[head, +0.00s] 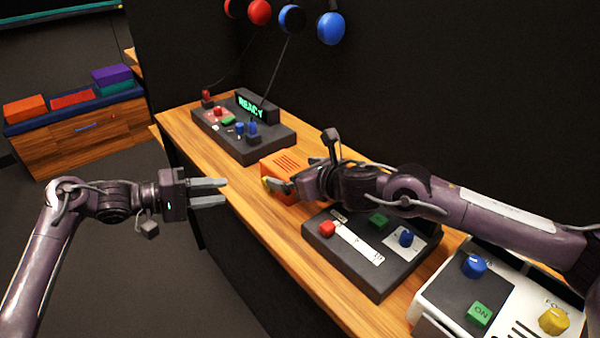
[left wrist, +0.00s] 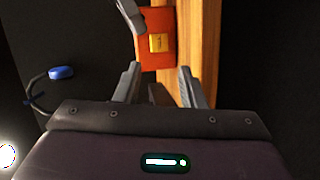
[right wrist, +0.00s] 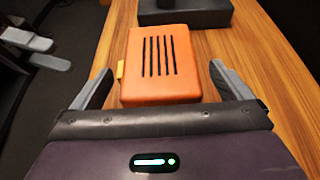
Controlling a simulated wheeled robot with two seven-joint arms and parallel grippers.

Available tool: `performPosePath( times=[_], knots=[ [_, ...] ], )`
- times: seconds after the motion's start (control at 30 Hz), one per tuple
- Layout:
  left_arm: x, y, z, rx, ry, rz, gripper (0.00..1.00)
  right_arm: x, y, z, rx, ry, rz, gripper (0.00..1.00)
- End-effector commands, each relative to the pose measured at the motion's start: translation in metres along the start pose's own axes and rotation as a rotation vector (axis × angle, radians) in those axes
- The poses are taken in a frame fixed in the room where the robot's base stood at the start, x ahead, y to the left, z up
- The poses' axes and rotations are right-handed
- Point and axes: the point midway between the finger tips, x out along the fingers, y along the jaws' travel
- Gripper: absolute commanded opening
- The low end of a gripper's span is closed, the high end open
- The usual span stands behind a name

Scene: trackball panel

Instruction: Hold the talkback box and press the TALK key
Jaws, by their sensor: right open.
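The orange talkback box (head: 280,163) lies on the wooden bench, its slotted top up. It also shows in the right wrist view (right wrist: 160,88) and left wrist view (left wrist: 148,22). The yellow TALK key (left wrist: 158,43) is on its side face and shows edge-on in the right wrist view (right wrist: 120,69). My right gripper (head: 279,184) is open at the box, which lies ahead between its fingers; I cannot tell whether they touch it. My left gripper (head: 225,192) is open and empty, left of the box, facing the key side with a gap.
A dark panel with a READY display (head: 258,103) stands behind the box. A second dark panel (head: 350,262) and a white-framed panel (head: 428,308) are in front, below my right arm. Headphones (head: 291,18) hang on the wall.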

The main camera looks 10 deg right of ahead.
Motion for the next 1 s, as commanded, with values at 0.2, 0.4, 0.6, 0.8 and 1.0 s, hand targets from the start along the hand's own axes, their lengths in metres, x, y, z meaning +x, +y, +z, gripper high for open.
performPosePath(
  times=[0.2, 0.4, 0.6, 0.8, 1.0],
  knots=[
    [0.0001, 0.0, 0.0001, 0.0, 0.0, 0.0, 0.36, -0.0003, -0.0002, -0.0001, 0.0, 0.0, 0.0, 0.82],
    [0.0002, 0.0, 0.0001, 0.0, 0.0, 0.0, 0.36, -0.0004, -0.0002, -0.0002, 0.0, 0.0, 0.0, 0.56],
    [0.0001, 0.0, 0.0001, 0.0, 0.0, 0.0, 0.21, -0.0004, -0.0003, -0.0002, 0.0, 0.001, 0.0, 0.46],
    [0.0001, 0.0, 0.0001, 0.0, 0.0, 0.0, 0.0, -0.0004, -0.0003, -0.0004, 0.0, 0.001, 0.0, 0.46],
    [0.0001, 0.0, 0.0, 0.0, 0.0, 0.0, 0.0, -0.0004, -0.0003, -0.0005, 0.0, 0.001, 0.0, 0.46]
  ],
)
